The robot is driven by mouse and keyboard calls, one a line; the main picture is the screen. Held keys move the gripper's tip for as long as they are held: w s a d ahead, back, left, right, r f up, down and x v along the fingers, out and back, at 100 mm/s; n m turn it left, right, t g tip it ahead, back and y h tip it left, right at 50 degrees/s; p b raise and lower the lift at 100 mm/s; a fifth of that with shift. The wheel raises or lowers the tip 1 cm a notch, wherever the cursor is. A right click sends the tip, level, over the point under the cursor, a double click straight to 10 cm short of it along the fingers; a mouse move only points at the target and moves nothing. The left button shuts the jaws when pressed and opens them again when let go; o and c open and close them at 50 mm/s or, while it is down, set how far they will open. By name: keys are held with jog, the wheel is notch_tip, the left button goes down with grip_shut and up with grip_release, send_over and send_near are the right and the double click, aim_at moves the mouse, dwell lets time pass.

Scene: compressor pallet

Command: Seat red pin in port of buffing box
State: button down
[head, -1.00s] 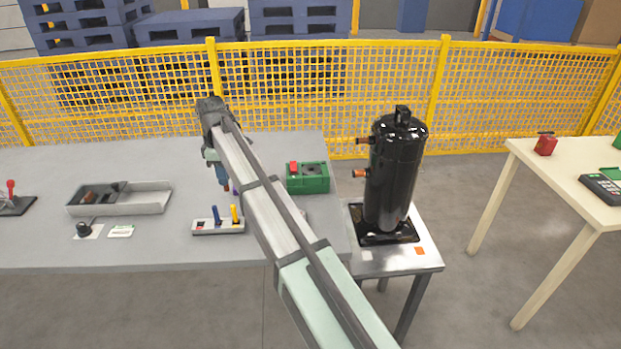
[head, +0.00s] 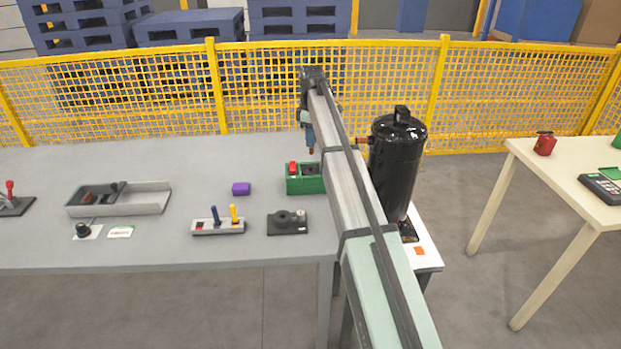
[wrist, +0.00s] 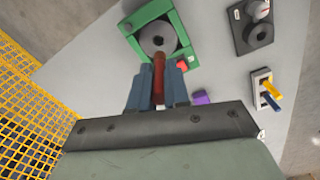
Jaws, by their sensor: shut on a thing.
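The red pin (wrist: 158,78) shows as a brownish-red rod between my gripper's blue fingers (wrist: 158,88) in the wrist view. My gripper (head: 310,143) is shut on it, and the pin points down above the green buffing box (head: 306,186) in the head view. In the wrist view, the green box (wrist: 186,50) holds a grey round disc with a dark port (wrist: 158,40) at its middle. The pin's far end appears close to the port's edge in that view. In the head view it is apart from the box. My arm hides the box's right end.
A pin rack (head: 218,228) with a blue and a yellow pin, a black fixture (head: 288,223) and a purple block (head: 241,189) are on the grey table near the box. The black compressor (head: 396,165) stands to the right. A grey tray (head: 150,198) lies left.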

jog(key=shift+w+r+n, duration=0.1)
jog(key=shift+w+n, duration=0.25)
jog(key=shift+n, duration=0.45)
jog(key=shift+s+a+n, duration=0.1)
jog(key=shift+n, duration=1)
jog(key=shift+f, duration=5)
jog(key=shift+f, duration=0.15)
jog(key=c, duration=1.1)
grip_release()
notch_tip(320, 180, up, 12)
jog(key=shift+r, duration=0.15)
